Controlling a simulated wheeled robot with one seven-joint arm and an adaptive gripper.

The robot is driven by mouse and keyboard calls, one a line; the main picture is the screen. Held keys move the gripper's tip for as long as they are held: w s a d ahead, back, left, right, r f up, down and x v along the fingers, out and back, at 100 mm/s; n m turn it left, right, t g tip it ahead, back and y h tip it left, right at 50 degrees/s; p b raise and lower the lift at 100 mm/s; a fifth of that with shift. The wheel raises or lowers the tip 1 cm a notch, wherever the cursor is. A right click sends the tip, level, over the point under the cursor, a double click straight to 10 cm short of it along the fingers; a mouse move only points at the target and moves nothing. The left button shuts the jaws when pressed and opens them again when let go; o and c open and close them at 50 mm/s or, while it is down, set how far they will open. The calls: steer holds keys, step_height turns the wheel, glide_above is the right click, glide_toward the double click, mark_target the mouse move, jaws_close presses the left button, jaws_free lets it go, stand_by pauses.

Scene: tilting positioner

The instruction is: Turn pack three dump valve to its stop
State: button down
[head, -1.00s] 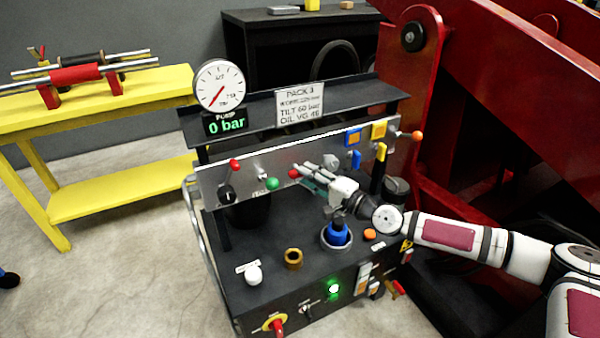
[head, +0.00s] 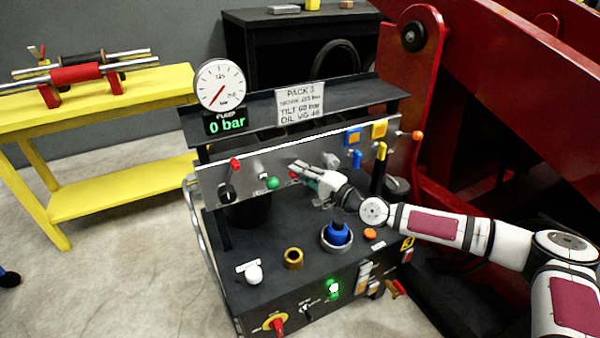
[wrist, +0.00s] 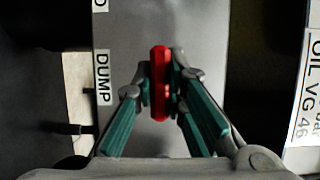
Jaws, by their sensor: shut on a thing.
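The dump valve's red handle (wrist: 160,95) shows in the wrist view as an upright bar in front of the grey panel, with the label "DUMP" (wrist: 102,78) to its left. My gripper (wrist: 161,78) is shut on this handle, its green-padded fingers on either side. In the head view my gripper (head: 300,171) is at the front panel (head: 215,180), right of a green knob (head: 272,183). Only a small red bit of the handle (head: 293,176) shows there; my fingers hide the rest.
A pump gauge (head: 219,86) and a display reading 0 bar (head: 226,123) stand above the panel, beside a "PACK 3" sign (head: 300,104). A red-knobbed lever (head: 235,163) is farther left. A blue fitting (head: 337,234) stands below my wrist.

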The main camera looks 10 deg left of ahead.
steer(key=n+h+p, duration=0.2)
steer(key=n+p, duration=0.1)
steer(key=n, duration=0.1)
steer(key=shift+r+n, duration=0.15)
steer(key=shift+n, duration=0.15)
steer(key=n+h+p, duration=0.2)
steer(key=n+p, duration=0.2)
steer(key=p, duration=0.1)
steer(key=shift+s+n+h, duration=0.1)
steer(key=shift+n+h, duration=0.2)
steer(key=shift+h, duration=0.1)
steer(key=shift+n+t+h+p, duration=0.3)
steer(key=shift+n+h+p, duration=0.45)
steer(key=shift+n, duration=0.45)
steer(key=shift+n+t+h+p, duration=0.45)
steer(key=shift+n+h, duration=0.2)
steer(key=shift+n, duration=0.25)
steer(key=shift+d+f, duration=0.15)
steer(key=shift+f, duration=0.05)
steer(key=c, duration=1.6)
jaws_free()
